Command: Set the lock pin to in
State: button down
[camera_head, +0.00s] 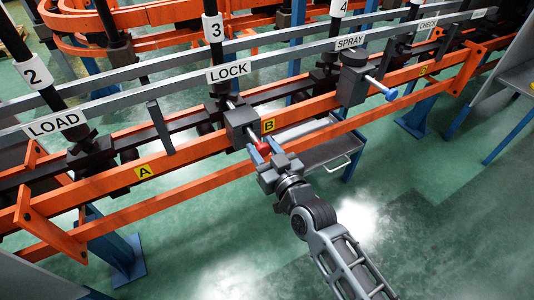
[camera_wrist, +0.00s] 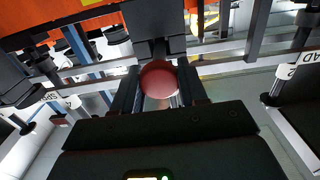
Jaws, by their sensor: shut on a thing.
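The lock pin's red knob (camera_head: 263,148) shows in the head view at the end of a pin on the dark block (camera_head: 240,121) below the LOCK sign (camera_head: 228,72) and number 3 post. My gripper (camera_head: 264,152) is at the knob, its fingers on either side of it. In the wrist view the round red knob (camera_wrist: 159,80) sits between the two dark fingers of my gripper (camera_wrist: 158,92), which is shut on it. The block shows behind the knob.
A similar block with a blue knob (camera_head: 391,95) stands to the right under the SPRAY sign (camera_head: 350,42). A grey tray (camera_head: 325,150) is behind my gripper. The green floor in front is open.

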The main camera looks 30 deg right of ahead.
jog(key=shift+w+r, duration=0.2)
jog(key=shift+w, duration=0.45)
jog(key=c, duration=0.7)
grip_release()
jog(key=shift+f, duration=0.1)
jog(key=shift+s, duration=3.85)
